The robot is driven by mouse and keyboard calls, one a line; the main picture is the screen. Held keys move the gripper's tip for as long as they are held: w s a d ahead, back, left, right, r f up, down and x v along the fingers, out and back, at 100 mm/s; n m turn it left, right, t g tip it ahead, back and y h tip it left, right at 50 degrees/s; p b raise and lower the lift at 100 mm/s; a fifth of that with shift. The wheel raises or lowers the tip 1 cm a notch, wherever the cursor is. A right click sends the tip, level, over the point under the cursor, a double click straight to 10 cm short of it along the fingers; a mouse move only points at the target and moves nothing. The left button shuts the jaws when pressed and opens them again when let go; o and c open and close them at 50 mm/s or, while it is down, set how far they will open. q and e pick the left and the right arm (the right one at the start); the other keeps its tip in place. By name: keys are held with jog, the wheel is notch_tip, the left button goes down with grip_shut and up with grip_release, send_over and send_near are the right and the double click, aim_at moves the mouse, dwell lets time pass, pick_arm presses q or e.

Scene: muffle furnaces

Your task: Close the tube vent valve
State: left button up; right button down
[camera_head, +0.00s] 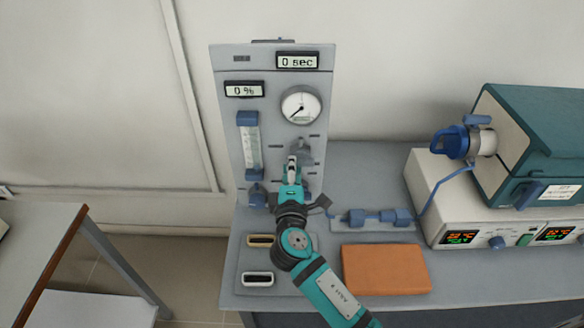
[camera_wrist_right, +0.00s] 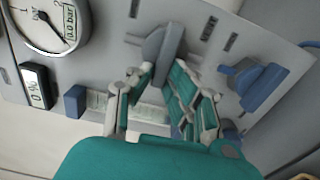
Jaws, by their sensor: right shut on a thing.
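A grey valve handle (camera_wrist_right: 165,45) sticks out from the upright control panel (camera_head: 228,110). In the head view the handle (camera_head: 302,149) shows just above my gripper, below the round gauge. My right gripper (camera_head: 292,166) reaches up to the panel from the front. In the right wrist view its two fingers (camera_wrist_right: 160,72) close around the lower part of the handle. A blue valve (camera_wrist_right: 250,83) sits lower on the panel, beside the gripper. My left gripper is not in view.
The panel carries a gauge (camera_head: 301,104), displays reading 0 sec and 0 %, and a flow tube (camera_head: 250,145). An orange block (camera_head: 386,270) lies on the bench. Blue tube fittings (camera_head: 375,217) and a teal furnace (camera_head: 535,140) stand to the right.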

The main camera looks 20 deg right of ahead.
jog(key=c, duration=1.3)
grip_release()
jog(key=shift+w, duration=0.1)
jog(key=v, duration=1.2)
